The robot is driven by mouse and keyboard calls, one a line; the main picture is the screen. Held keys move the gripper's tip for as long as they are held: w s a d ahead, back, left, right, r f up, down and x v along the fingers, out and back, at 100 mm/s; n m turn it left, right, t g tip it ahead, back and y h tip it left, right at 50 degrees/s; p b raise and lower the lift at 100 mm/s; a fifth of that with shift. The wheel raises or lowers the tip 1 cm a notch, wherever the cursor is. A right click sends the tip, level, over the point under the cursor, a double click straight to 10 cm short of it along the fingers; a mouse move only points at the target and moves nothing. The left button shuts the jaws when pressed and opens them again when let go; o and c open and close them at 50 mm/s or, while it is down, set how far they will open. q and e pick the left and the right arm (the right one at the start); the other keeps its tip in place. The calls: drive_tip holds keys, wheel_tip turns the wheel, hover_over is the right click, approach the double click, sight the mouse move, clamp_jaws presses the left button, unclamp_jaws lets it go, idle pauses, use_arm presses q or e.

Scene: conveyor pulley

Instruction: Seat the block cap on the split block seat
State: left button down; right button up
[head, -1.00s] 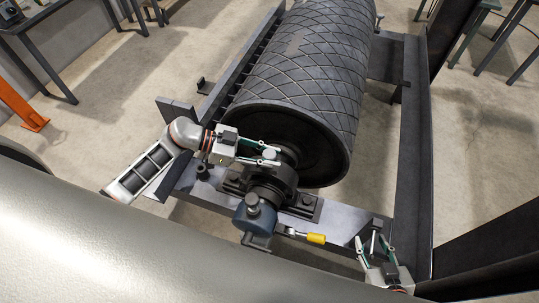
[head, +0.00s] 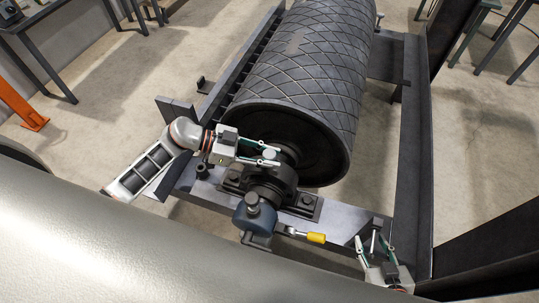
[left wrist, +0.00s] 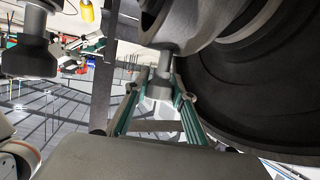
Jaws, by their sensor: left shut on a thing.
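The dark block cap (head: 278,176) is at the bearing housing on the near end of the shaft, just in front of the drum's end face. My left gripper (head: 270,156) is shut on the cap's upright stem; the left wrist view shows both green fingers around this stem (left wrist: 165,66). The split block seat (head: 309,205) is the dark bolted base under the cap, on the frame. The joint between cap and seat is too small to make out. My right gripper (head: 376,246) is at the lower right, fingers spread on either side of a small upright pin.
The ribbed drum (head: 300,70) stands close behind my left gripper. A blue-grey unit (head: 254,217) sits at the shaft's near end, and a yellow-handled tool (head: 316,238) lies on the frame beam. The frame's right rail (head: 408,150) runs beside the drum.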

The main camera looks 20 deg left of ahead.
use_arm(q)
drive_tip(key=shift+w+f, duration=0.15)
drive_tip(key=shift+f, duration=0.3)
idle(1.3)
idle(1.2)
drive_tip(key=shift+f+p, duration=0.35)
idle(0.9)
drive_tip(key=c, duration=1.6)
unclamp_jaws()
drive_tip(key=shift+f, duration=0.2)
drive_tip(key=shift+s+a+f, duration=0.1)
drive_tip(key=shift+s+f, duration=0.25)
drive_tip(key=shift+f, duration=0.05)
drive_tip(key=v, duration=1.2)
drive_tip(key=shift+w+r, duration=0.15)
drive_tip(key=shift+r, duration=0.15)
